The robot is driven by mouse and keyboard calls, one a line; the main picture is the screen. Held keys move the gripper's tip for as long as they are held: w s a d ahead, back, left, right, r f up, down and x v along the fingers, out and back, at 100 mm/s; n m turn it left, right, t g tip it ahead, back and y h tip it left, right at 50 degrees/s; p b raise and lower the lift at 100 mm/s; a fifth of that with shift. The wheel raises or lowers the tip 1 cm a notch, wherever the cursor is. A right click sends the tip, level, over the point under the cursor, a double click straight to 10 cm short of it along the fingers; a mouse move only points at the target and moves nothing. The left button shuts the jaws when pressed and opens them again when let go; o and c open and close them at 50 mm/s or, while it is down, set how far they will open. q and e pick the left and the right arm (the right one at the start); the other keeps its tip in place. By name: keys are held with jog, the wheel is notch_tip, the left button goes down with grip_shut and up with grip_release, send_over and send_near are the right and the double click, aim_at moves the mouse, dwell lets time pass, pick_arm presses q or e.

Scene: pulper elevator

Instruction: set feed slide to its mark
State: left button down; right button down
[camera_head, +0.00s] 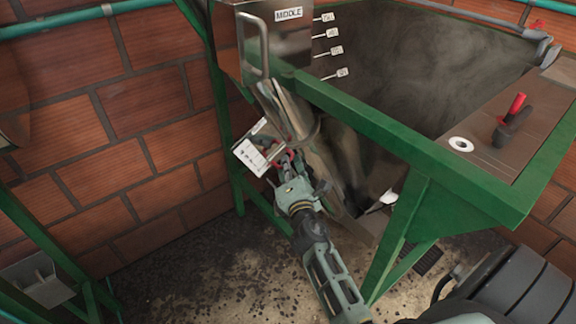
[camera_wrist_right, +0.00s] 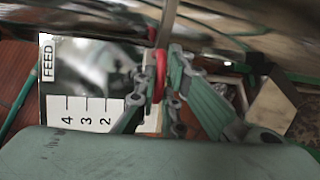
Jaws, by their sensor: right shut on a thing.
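The feed slide's red handle (camera_wrist_right: 160,72) is between the fingers of my right gripper (camera_wrist_right: 162,92), which is shut on it. In the head view my right gripper (camera_head: 283,166) is at the lower side of the metal chute, beside the white scale plate (camera_head: 248,157). In the right wrist view the plate (camera_wrist_right: 86,112) shows the word FEED and the numbers 4, 3 and 2; its right part is hidden behind the fingers. I cannot tell which mark the slide is set to. My left gripper is not in view.
A green frame (camera_head: 408,137) holds a grey hopper (camera_head: 440,50). A metal box marked MIDDLE (camera_head: 289,14) with a handle hangs above the chute. A panel with a red-tipped lever (camera_head: 513,117) is at the right. Brick wall stands at the left; dark bits litter the floor.

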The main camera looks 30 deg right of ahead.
jog(key=shift+a+r+p, duration=0.35)
jog(key=shift+r+p, duration=0.1)
jog(key=shift+r, duration=0.2)
jog(key=shift+a+r+p, duration=0.3)
jog(key=shift+r+p, duration=0.15)
jog(key=shift+r, duration=0.15)
jog(key=c, duration=1.9)
grip_release()
jog(key=shift+f, duration=0.1)
jog(key=shift+o, duration=0.2)
jog(key=shift+s, duration=0.1)
jog(key=v, duration=0.7)
jog(key=shift+s, duration=0.2)
